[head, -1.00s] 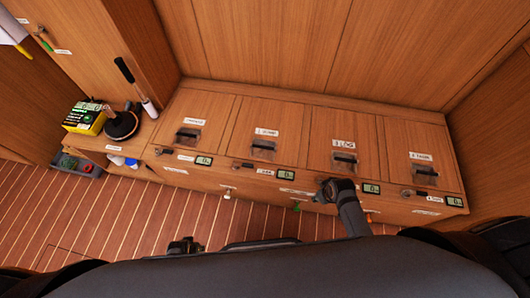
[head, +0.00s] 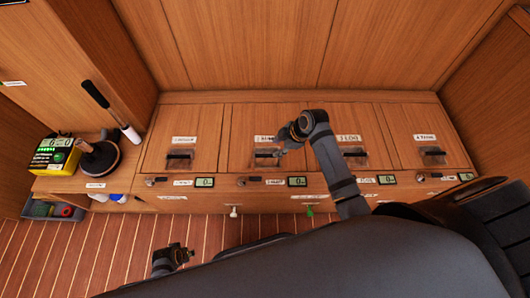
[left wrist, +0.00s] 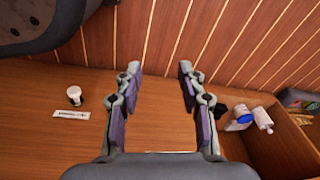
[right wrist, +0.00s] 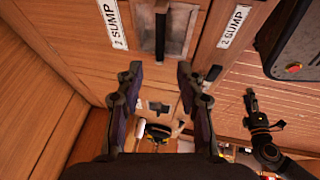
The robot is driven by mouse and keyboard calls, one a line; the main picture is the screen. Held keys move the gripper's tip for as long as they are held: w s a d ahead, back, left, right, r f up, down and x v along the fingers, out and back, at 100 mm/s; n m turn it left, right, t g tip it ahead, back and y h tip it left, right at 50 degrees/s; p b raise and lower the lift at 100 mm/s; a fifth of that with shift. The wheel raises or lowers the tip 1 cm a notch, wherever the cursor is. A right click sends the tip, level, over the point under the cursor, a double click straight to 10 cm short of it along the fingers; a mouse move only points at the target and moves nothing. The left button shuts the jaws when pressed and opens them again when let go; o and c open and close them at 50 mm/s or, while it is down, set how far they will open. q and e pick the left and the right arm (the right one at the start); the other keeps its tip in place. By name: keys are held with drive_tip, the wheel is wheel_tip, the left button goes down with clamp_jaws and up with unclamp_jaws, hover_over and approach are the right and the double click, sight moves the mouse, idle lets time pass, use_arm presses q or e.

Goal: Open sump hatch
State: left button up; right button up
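The sump hatch (head: 243,120) is a closed wooden lid, second from left in the row on the bench top. Its "2 SUMP" label (right wrist: 112,22) and dark bar handle (right wrist: 160,38) in a grey recess show in the right wrist view. My right gripper (right wrist: 160,72) is open, with the handle just beyond its fingertips and nothing held. In the head view my right arm reaches over this hatch (head: 283,140) and partly hides its label and handle. My left gripper (left wrist: 158,70) is open and empty, low over the floor side in front of the bench.
Similar closed hatches flank it, one on the left (head: 205,115) and others on the right. Small displays (head: 297,181) and switches line the bench front. A yellow meter (head: 55,152), a plunger-like tool (head: 98,160) and a grey bin (head: 52,210) stand at left.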

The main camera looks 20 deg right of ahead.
sight(266, 155)
drive_tip(key=b+x, duration=0.3)
drive_tip(key=x, duration=0.6)
drive_tip(key=shift+w+a+f, duration=0.1)
drive_tip(key=shift+f, duration=0.15)
use_arm(q)
drive_tip(key=w+d+r, duration=0.2)
drive_tip(key=w+r, duration=0.1)
drive_tip(key=r, duration=0.5)
drive_tip(key=shift+w+d+r+h, duration=0.2)
drive_tip(key=shift+d+r+h, duration=0.1)
drive_tip(key=shift+r, duration=0.1)
use_arm(e)
clamp_jaws()
